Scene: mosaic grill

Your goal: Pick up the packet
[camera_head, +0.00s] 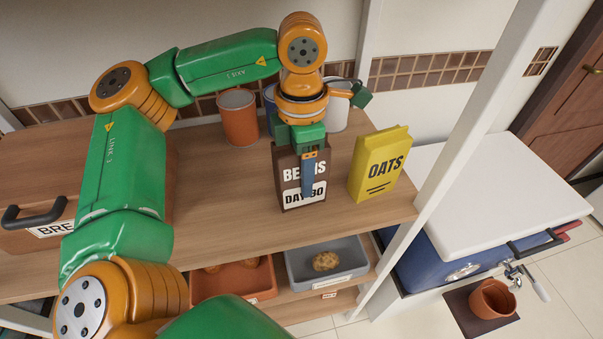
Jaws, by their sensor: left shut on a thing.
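A brown packet (288,177) with white lettering, partly readable as "BEANS" and "DAY 30", is upright at the wooden shelf top (225,205). My left gripper (308,178) reaches down over it from above and is shut on it. A blue finger covers part of the packet's front and its lettering. I cannot tell whether the packet's base touches the shelf. A yellow packet marked "OATS" (380,165) stands upright to the right, apart from the gripper. My right gripper is not in view.
An orange canister (238,117) and other canisters stand behind. A bread box (22,237) is at the left. Below are an orange tray (235,297) and a grey tray (300,270) with food. A white post (452,145) rises at the right, before a blue cooler (440,265).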

